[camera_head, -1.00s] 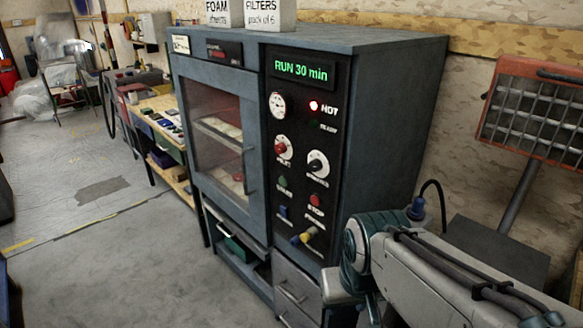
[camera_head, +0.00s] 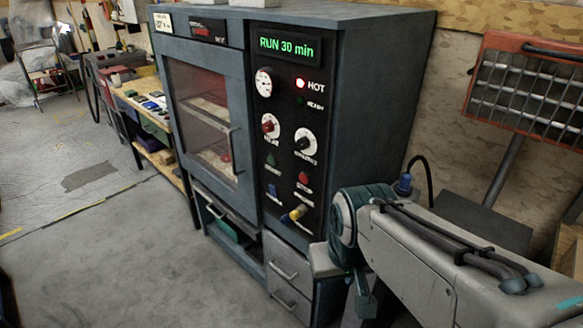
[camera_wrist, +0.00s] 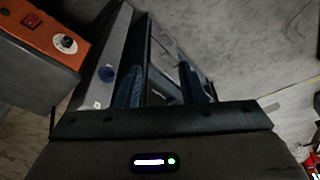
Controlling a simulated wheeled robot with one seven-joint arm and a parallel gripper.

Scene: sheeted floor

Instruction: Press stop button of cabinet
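The blue-grey cabinet (camera_head: 372,120) stands in the middle of the head view, with a windowed door and a black control panel. The red stop button (camera_head: 304,178) is low on the panel's right, below a knob. A green start button (camera_head: 270,160) is to its left. The display (camera_head: 286,47) reads "RUN 30 min" and the red HOT lamp is lit. In the wrist view my gripper (camera_wrist: 160,84) shows two dark blue fingers spread apart, with nothing seen held. My arm is in front of the cabinet's lower right; the fingertips are not clear in the head view.
An orange-framed heater (camera_head: 530,85) stands at right. An orange box with a knob (camera_wrist: 45,38) shows in the wrist view. A workbench (camera_head: 150,115) is at left; floor before the cabinet is clear.

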